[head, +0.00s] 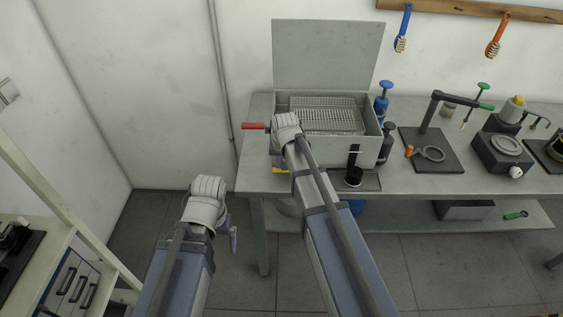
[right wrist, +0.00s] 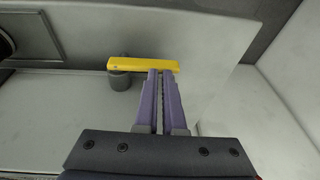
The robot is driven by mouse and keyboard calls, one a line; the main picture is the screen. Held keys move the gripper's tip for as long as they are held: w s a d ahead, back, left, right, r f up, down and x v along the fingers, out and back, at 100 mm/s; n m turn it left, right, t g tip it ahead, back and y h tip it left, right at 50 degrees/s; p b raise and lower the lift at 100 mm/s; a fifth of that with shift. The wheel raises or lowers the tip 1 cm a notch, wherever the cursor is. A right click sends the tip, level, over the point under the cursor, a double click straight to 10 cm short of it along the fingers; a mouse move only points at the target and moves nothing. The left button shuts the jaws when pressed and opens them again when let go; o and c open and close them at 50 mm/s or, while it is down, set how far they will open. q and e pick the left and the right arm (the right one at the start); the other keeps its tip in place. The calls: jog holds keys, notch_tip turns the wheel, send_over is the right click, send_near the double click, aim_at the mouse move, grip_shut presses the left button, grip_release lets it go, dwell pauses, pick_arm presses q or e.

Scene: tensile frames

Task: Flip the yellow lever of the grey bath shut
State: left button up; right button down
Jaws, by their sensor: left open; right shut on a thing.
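The grey bath (head: 357,146) stands on the bench with its lid (head: 327,55) raised. In the right wrist view, the yellow lever (right wrist: 142,65) lies crosswise on a dark grey round stub (right wrist: 120,82) by the bath's wall. My right gripper (right wrist: 166,72) is shut on the lever near its right end. In the head view my right arm hides most of the lever; a bit of yellow (head: 279,169) shows beside the wrist. My left gripper (head: 233,240) is open and empty, hanging in front of the bench, well away from the bath.
A wire basket (head: 325,112) sits in the bath, and a red handle (head: 253,126) sticks out at its left. A black cup (head: 353,176) stands before it. The floor left of the bench is clear.

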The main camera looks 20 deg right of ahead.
jog(key=shift+a+r, duration=0.1)
jog(key=shift+r, duration=0.3)
jog(key=w+a+p+v, duration=0.1)
jog(key=p+v, duration=1.2)
jog(key=p, duration=0.1)
jog(key=shift+w+a+r, duration=0.15)
jog(key=shift+a+r, duration=0.2)
jog(key=shift+r, duration=0.2)
jog(key=s+a+f+n+g+b, duration=0.2)
jog(key=s+a+f+n+b, duration=0.1)
jog(key=s, duration=0.8)
jog(key=s+a+f+n+g+h+b, duration=0.1)
jog(key=s+a+f+n+b, duration=0.3)
jog(key=s, duration=0.7)
jog(key=a+f+b, duration=0.2)
jog(key=a, duration=0.1)
jog(key=shift+a+f+g, duration=0.35)
jog(key=shift+g, duration=0.05)
